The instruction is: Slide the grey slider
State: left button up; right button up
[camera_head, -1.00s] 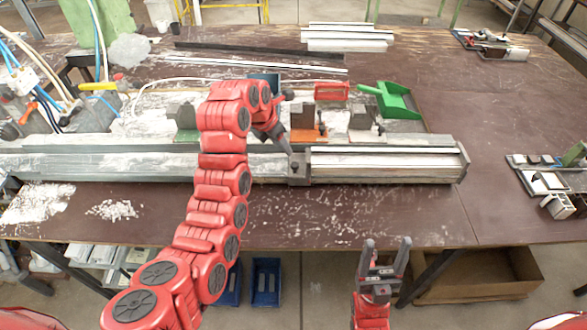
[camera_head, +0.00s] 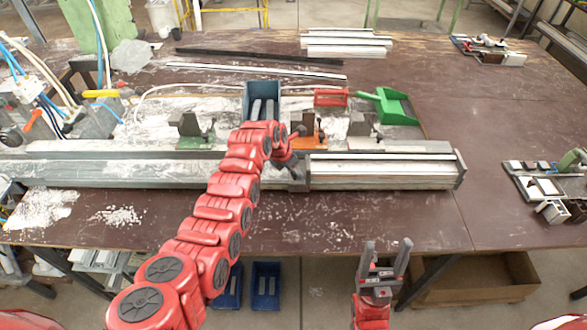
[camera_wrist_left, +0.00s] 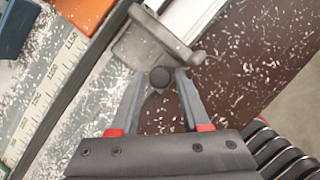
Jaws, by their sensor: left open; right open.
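The grey slider (camera_head: 298,180) sits on the long metal rail (camera_head: 120,172), at the left end of the pale profile stack. In the left wrist view the slider (camera_wrist_left: 143,46) is a grey block with a round dark knob (camera_wrist_left: 160,77). My left gripper (camera_head: 291,171) is down at the slider. Its open fingers stand on either side of the knob in the wrist view; I cannot tell whether they touch it. My right gripper (camera_head: 388,243) is open and empty, in front of the table's front edge, well away from the slider.
Behind the rail stand an orange-based clamp (camera_head: 306,140), a green-based clamp (camera_head: 195,135), a blue bin (camera_head: 262,97) and a green dustpan (camera_head: 390,106). Pale profiles (camera_head: 385,170) fill the rail right of the slider. White chips (camera_head: 117,215) lie on the brown table at left.

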pick_arm(q)
grip_shut()
dwell(1.5)
